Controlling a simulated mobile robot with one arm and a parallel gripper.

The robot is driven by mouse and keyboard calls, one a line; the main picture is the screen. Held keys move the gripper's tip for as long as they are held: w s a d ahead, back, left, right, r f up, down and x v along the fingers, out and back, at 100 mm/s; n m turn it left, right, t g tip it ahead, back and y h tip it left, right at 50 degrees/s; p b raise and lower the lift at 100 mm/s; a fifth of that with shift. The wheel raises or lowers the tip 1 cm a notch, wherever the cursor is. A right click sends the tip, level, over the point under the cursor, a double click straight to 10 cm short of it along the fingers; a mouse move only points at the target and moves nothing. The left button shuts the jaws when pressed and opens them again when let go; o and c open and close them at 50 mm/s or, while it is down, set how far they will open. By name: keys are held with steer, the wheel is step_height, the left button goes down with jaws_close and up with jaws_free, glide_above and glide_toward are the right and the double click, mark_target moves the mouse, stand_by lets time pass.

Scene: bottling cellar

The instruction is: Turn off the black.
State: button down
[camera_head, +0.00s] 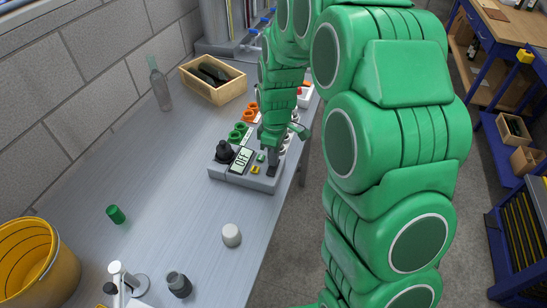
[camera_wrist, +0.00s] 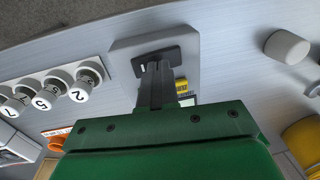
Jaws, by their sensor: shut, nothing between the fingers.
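A grey control box (camera_head: 245,177) sits on the long bench. Its display (camera_head: 241,160) reads "OFF". A black rocker switch (camera_wrist: 146,67) with a white mark lies on the box in the wrist view. My green gripper (camera_head: 273,168) is over the right end of the box with its dark fingers together and empty. In the wrist view the shut fingertips (camera_wrist: 157,68) are at the rocker and cover part of it; whether they touch it I cannot tell. A black knob (camera_head: 224,152) stands on the left end of the box.
White numbered knobs (camera_wrist: 83,90) and orange knobs (camera_head: 249,115) stand close behind. A white cylinder (camera_head: 231,235), a green cap (camera_head: 116,214) and a yellow bucket (camera_head: 62,262) are nearer. A wooden crate (camera_head: 226,93) holds dark bottles.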

mark_target(271, 170)
step_height(271, 170, up, 13)
steer(key=s, duration=0.2)
steer(key=shift+a, duration=0.4)
stand_by(0.3)
